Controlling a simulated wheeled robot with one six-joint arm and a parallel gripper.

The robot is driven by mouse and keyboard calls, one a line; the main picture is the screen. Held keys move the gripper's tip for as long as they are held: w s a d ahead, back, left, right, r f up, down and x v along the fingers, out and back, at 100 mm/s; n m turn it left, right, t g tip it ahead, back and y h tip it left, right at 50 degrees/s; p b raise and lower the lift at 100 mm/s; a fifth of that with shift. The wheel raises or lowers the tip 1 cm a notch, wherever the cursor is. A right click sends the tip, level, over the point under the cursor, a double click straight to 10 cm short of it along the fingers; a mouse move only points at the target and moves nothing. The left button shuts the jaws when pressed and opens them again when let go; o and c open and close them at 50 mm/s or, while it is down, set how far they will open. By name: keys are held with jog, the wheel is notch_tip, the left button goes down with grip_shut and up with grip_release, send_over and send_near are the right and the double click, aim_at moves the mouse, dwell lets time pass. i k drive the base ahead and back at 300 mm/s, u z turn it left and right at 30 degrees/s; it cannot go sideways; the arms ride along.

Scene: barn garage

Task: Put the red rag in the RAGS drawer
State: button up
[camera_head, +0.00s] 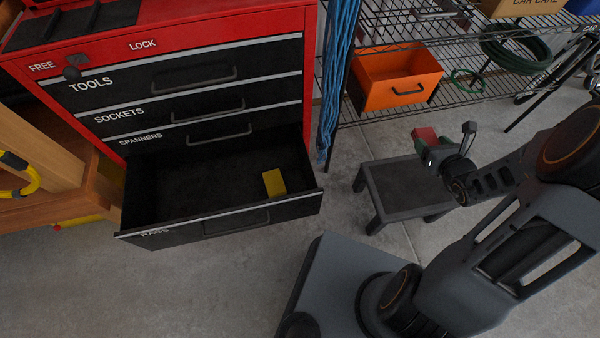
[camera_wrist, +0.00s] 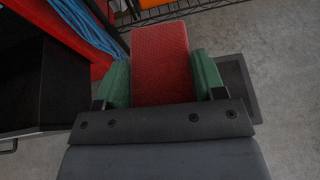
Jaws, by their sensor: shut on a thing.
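My gripper (camera_head: 438,150) is above a small dark stool at the right of the tool chest. It is shut on the red rag (camera_head: 424,138), a folded red block. In the wrist view the red rag (camera_wrist: 161,64) sits between the two green fingers of my gripper (camera_wrist: 163,80). The RAGS drawer (camera_head: 220,222) is the lowest drawer of the red chest and stands pulled open, left of my gripper. A yellow block (camera_head: 274,182) lies inside it near the right end. The drawer's dark edge also shows at the left of the wrist view.
The dark stool (camera_head: 388,190) stands on the concrete floor beside the drawer. A blue rope bundle (camera_head: 338,70) hangs between the red chest (camera_head: 200,20) and a wire shelf holding an orange bin (camera_head: 398,94). The TOOLS, SOCKETS and SPANNERS drawers above look closed.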

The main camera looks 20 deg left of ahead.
aim_at(220, 199)
jog(key=u, duration=2.85)
jog(key=k, duration=0.5)
jog(key=z, duration=0.45)
jog(key=i, duration=1)
